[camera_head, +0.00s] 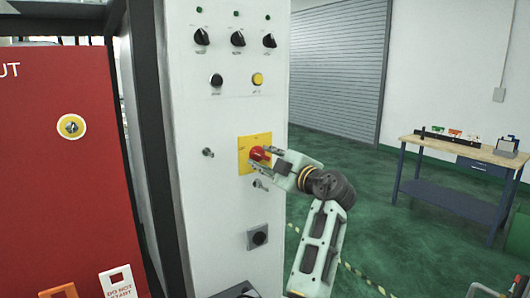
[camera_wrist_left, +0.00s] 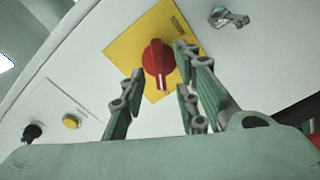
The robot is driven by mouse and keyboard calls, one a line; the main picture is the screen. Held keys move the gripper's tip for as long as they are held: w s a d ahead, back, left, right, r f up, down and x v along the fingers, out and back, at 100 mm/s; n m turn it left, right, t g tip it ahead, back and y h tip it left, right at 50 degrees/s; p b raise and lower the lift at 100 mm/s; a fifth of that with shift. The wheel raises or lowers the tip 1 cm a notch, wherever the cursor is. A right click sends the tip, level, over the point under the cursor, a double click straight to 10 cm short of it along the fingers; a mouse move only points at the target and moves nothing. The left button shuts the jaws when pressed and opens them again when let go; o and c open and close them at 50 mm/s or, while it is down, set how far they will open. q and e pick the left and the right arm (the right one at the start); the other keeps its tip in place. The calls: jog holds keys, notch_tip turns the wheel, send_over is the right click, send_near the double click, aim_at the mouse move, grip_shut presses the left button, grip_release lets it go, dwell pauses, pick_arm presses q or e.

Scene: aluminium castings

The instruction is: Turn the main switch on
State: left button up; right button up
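The main switch is a red rotary knob (camera_head: 259,155) on a yellow plate (camera_head: 246,166), set in the white cabinet front. In the left wrist view the red knob (camera_wrist_left: 156,60) has a ridge with a pale mark at its lower end, and the yellow plate (camera_wrist_left: 125,50) lies behind it. My left gripper (camera_head: 268,161) is at the knob. A small gap seems to show on both sides. My right gripper is in neither view.
The white cabinet (camera_head: 215,245) carries black selector knobs (camera_head: 238,38), a yellow button (camera_head: 257,79) and a key (camera_head: 260,184) just below the plate. A red panel (camera_head: 60,190) stands at left. A workbench (camera_head: 455,158) stands at right on open green floor.

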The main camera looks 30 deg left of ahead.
pick_arm(q)
jog(key=shift+w+a, duration=0.3)
jog(key=shift+a, duration=0.25)
grip_shut()
